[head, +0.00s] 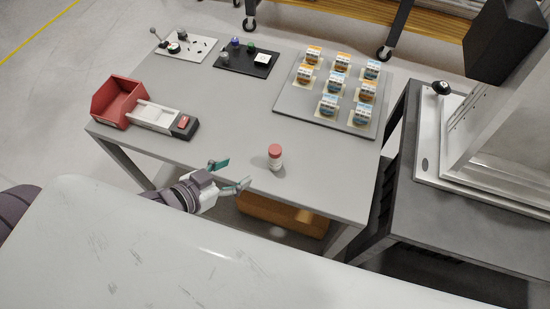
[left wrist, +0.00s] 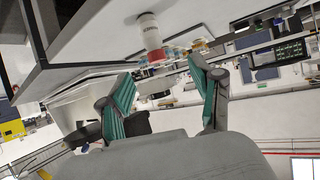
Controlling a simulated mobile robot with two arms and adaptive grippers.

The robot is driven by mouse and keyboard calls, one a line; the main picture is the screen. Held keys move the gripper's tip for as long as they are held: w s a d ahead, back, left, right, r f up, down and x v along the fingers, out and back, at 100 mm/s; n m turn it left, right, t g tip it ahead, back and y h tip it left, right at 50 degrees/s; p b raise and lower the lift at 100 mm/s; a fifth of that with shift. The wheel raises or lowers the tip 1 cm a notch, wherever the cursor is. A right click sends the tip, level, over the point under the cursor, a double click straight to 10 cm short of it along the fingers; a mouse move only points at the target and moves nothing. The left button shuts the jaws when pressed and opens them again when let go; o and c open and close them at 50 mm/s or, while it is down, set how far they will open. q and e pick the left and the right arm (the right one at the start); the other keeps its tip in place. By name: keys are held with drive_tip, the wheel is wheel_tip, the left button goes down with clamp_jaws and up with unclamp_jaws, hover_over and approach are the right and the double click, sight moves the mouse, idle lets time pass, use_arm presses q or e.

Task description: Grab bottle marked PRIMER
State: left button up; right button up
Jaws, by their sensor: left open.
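A small white bottle with a red cap (head: 275,158) stands upright near the front edge of the grey table (head: 225,135). In the left wrist view the bottle (left wrist: 149,32) appears upside down, with dark lettering too small to read surely. My left gripper (head: 232,174) is open and empty at the table's front edge, just left of the bottle and apart from it. Its two teal-padded fingers (left wrist: 160,70) are spread in the left wrist view, with the bottle beyond their tips. My right gripper is not in view.
A red bin (head: 112,101) and a grey device with a red button (head: 184,126) sit at the table's left. A grey board (head: 290,101) with several orange and blue labelled items lies at the right. Small plates with knobs (head: 247,60) are at the back. The table's middle is clear.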

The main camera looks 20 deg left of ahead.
use_arm(q)
drive_tip(key=r+h, duration=0.1)
approach(276, 149)
drive_tip(key=shift+m+t, duration=0.3)
drive_tip(key=shift+t, duration=0.1)
drive_tip(key=x, duration=0.4)
drive_tip(key=shift+d+f+p, duration=0.15)
drive_tip(key=shift+f+p, duration=0.25)
drive_tip(key=shift+w+d+f, duration=0.1)
drive_tip(key=shift+w+d, duration=0.1)
drive_tip(key=shift+w, duration=0.3)
drive_tip(key=p+x, duration=0.1)
drive_tip(key=x, duration=0.2)
drive_tip(key=shift+w+d+f, duration=0.1)
drive_tip(key=shift+w, duration=0.15)
drive_tip(key=shift+w+d+f, duration=0.2)
drive_tip(key=shift+w+f, duration=0.05)
drive_tip(key=shift+w, duration=0.05)
drive_tip(key=shift+s, duration=0.1)
drive_tip(key=shift+c, duration=0.2)
clamp_jaws()
